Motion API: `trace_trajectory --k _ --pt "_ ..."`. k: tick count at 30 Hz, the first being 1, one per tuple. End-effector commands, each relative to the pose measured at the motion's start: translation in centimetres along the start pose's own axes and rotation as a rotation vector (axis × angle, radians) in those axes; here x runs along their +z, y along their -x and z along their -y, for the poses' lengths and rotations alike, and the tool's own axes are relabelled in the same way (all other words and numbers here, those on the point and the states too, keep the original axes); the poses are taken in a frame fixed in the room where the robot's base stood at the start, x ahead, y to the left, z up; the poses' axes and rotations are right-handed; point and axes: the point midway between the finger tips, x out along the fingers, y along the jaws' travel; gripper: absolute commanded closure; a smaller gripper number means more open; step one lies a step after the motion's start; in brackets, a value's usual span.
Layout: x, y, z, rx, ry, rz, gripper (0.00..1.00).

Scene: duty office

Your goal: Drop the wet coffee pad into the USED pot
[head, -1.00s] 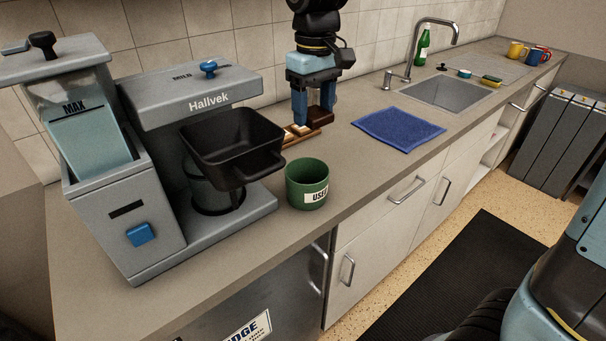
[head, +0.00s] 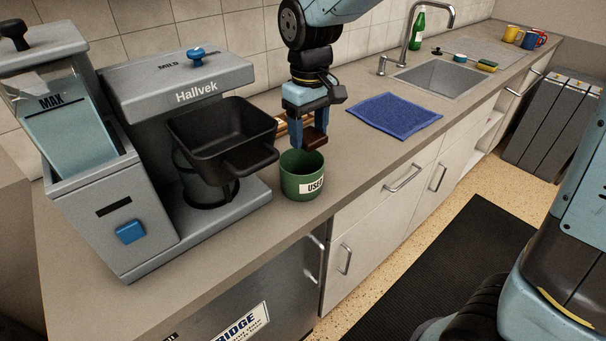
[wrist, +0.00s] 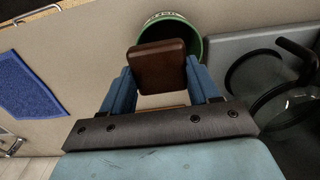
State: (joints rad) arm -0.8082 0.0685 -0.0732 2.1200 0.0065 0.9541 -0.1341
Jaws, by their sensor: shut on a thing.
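The wet coffee pad (head: 314,138) is a dark brown, squarish piece between the fingers of my gripper (head: 308,142). My gripper is shut on it and points down. The pad also shows in the wrist view (wrist: 163,60). The green USED pot (head: 301,182) stands upright on the counter with a white label on its front. In the head view the pad is just above and behind the pot's rim. In the wrist view the pad covers part of the pot's opening, whose green rim (wrist: 196,47) curves beyond it. The bottom of the pot is hidden.
The grey coffee machine (head: 190,88) with its black filter basket (head: 222,140) stands close left of the pot. A wooden item (head: 281,127) lies behind the pot, partly hidden. A blue cloth (head: 395,115) and the sink (head: 445,78) are to the right.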

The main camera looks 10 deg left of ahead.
Motion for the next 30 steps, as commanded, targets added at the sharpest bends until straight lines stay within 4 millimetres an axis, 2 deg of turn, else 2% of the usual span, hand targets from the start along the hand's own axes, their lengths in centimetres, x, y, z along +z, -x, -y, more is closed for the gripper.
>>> trace_trajectory --k 7,8,16,25,30 --pt "0.0 0.0 0.0 0.000 0.000 0.000 0.69" --pt "0.0 0.0 0.0 0.000 0.000 0.000 0.37" --pt "0.0 0.0 0.0 0.000 0.000 -0.001 0.11" --pt "0.0 0.2 0.0 0.000 0.000 -0.001 0.10" --pt "-0.1 1.8 0.0 0.000 0.000 -0.003 0.10"
